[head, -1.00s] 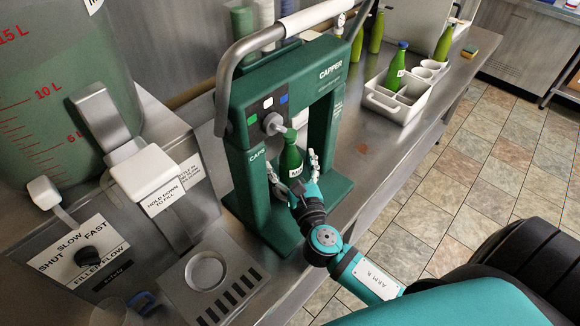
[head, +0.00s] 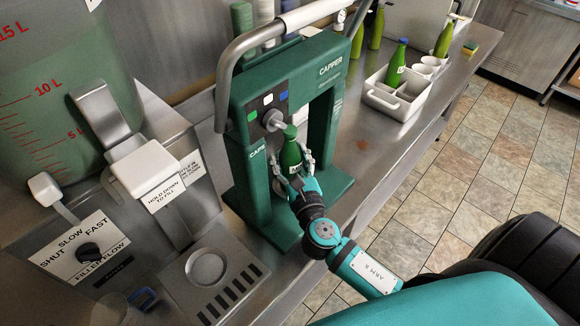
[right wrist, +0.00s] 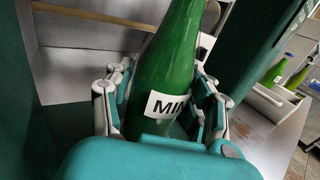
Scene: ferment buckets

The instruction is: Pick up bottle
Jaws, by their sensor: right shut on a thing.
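A green bottle (head: 291,157) with a white label stands upright in the green capper machine (head: 247,115), under its capping head. The bottle also shows large in the right wrist view (right wrist: 172,65), its label partly readable as "MI". My right gripper (head: 293,177) is shut on the bottle, with one finger on each side of it. In the right wrist view the fingers (right wrist: 163,105) close around the bottle's body; its base is hidden behind my gripper. My left gripper is not in view.
The filler (head: 155,185) and green tank (head: 60,95) stand at the left.

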